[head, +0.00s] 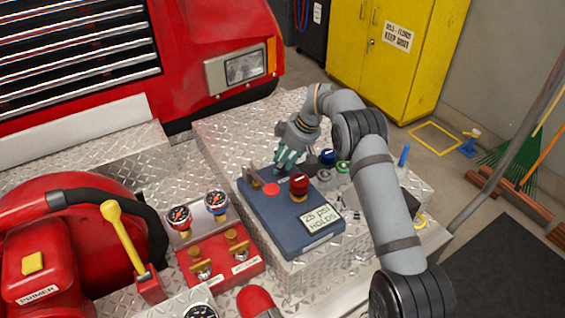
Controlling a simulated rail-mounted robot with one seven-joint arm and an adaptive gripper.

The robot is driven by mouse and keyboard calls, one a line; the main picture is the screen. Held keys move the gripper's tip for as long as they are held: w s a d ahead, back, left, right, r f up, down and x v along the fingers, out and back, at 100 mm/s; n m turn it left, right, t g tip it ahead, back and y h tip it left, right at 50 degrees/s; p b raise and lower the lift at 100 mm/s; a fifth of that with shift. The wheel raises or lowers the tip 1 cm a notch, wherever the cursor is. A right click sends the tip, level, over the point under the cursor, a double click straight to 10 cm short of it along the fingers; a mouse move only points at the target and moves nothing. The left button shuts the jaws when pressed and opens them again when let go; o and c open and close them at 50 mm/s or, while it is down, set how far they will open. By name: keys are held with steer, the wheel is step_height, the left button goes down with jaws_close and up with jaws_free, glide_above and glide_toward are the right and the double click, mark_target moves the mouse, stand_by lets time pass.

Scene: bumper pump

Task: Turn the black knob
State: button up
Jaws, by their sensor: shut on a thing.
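My gripper (288,158), with teal fingers, points down at the back edge of the blue-grey control box (262,215). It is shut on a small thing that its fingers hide. I cannot make out a black knob there; if it is between the fingers, it is covered. The box carries a large red knob (299,186), a flat red button (272,189) and a label plate (320,219) reading 25 psi HOLDS. The gripper is just behind the red knob and the button, apart from both.
Dark blue (327,156) and green (343,167) caps stand right of my gripper on the diamond-plate deck (232,128). A red gauge panel (220,264) and a yellow-handled lever (122,235) are at the left. A yellow cabinet (385,85) stands behind.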

steer(key=shift+w+a+r, duration=0.1)
steer(key=shift+a+r, duration=0.25)
steer(key=shift+a, duration=0.05)
steer(key=o, duration=0.8)
steer(key=shift+o, duration=1.3)
steer(key=shift+f, duration=0.15)
steer(key=shift+o, duration=0.2)
steer(key=shift+d, duration=0.1)
steer(key=shift+f, duration=0.1)
steer(key=shift+d, duration=0.1)
steer(key=v, duration=1.2)
